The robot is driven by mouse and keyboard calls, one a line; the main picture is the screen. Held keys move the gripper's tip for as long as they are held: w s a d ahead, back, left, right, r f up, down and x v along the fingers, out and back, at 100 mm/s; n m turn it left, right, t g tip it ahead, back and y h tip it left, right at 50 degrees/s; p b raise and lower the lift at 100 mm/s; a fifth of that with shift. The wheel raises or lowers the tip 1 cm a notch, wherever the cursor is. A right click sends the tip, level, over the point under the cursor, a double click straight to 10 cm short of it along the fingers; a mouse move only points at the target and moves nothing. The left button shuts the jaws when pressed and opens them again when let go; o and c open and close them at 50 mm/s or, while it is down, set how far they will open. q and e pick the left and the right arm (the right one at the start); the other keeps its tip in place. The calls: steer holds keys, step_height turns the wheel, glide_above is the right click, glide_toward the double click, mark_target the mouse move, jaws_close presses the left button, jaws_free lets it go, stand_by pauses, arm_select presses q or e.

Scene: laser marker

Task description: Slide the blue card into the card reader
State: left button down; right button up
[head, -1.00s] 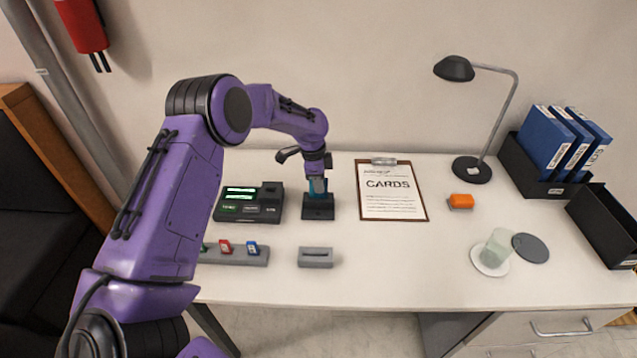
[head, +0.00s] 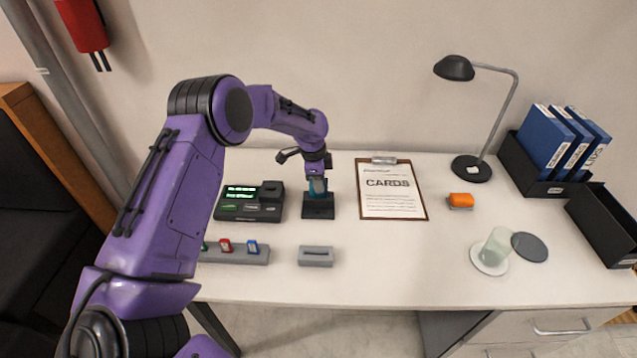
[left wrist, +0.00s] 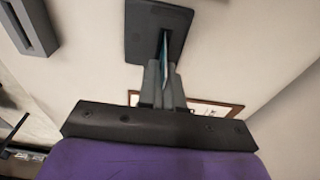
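The blue card (left wrist: 165,55), blue-teal and thin, stands edge-on between my left gripper's fingers. Its far end is at the slot of a dark block, which I take as the card reader (left wrist: 143,32); how deep it sits is hard to tell. In the head view the card (head: 317,186) shows just above the reader (head: 318,211). My left gripper (left wrist: 164,75) is close above the reader, its fingers shut on the card. It shows in the head view (head: 317,178) pointing down. My right gripper is not in view.
A dark console with a green-lit display (head: 241,192) stands left of the reader. In front are a grey rack (head: 235,257) with small coloured pieces and a grey slotted block (head: 316,257). A clipboard (head: 391,190) lies right of the reader. A glass (head: 496,247) stands farther right.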

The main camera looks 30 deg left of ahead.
arm_select(q)
steer(key=shift+f+b, duration=0.3)
steer(key=shift+f, duration=0.45)
steer(key=c, duration=1.2)
jaws_free()
steer(key=shift+r, duration=0.1)
